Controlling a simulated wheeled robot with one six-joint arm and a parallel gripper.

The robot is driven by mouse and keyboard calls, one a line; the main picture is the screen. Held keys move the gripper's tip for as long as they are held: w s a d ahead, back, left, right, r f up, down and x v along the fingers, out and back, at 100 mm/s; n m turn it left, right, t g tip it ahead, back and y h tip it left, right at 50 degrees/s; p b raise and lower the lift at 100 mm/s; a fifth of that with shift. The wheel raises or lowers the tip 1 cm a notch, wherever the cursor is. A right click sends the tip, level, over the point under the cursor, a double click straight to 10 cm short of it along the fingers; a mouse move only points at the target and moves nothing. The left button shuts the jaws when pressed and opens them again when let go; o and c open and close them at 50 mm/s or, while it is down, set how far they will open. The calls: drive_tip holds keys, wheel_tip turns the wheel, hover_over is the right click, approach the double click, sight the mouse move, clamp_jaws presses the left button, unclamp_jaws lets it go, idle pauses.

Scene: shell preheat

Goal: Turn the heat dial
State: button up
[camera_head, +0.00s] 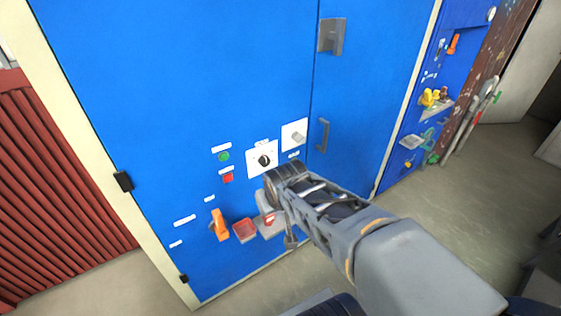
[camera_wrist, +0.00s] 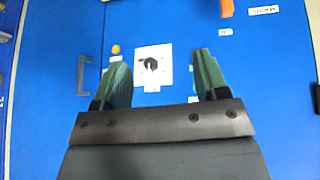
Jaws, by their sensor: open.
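The heat dial, seemingly the black knob (camera_head: 264,160) on a square white plate, is on the blue cabinet front, left of a grey handle. In the wrist view the dark knob (camera_wrist: 151,64) shows between the fingers and beyond them, on its white plate (camera_wrist: 141,82). My gripper (camera_wrist: 160,60) is open and empty, its two green-padded fingers pointing towards the panel. The fingers appear apart from the dial. In the head view my arm reaches in below and right of the dial, and the fingertips cannot be made out clearly.
An orange handle (camera_head: 219,226) and red box (camera_head: 245,230) stick out below. The floor right is clear.

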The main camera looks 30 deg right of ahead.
drive_tip(key=w+d+f+t+h+b, duration=0.25)
drive_tip(key=w+d+f+t, duration=0.25)
drive_tip(key=w+d, duration=0.4)
drive_tip(key=n+t+y+b, duration=0.3)
drive_tip(key=t+y+b, duration=0.1)
drive_tip(key=t+y, duration=0.3)
approach(266, 162)
drive_tip(key=w, duration=0.2)
drive_tip(key=w+a, duration=0.1)
drive_tip(key=w, duration=0.2)
drive_tip(key=w+p, duration=0.1)
drive_tip(key=w, duration=0.2)
drive_tip(key=shift+w+a, duration=0.2)
drive_tip(key=shift+c, duration=0.2)
drive_tip(key=shift+f, duration=0.1)
drive_tip(key=c, duration=0.9)
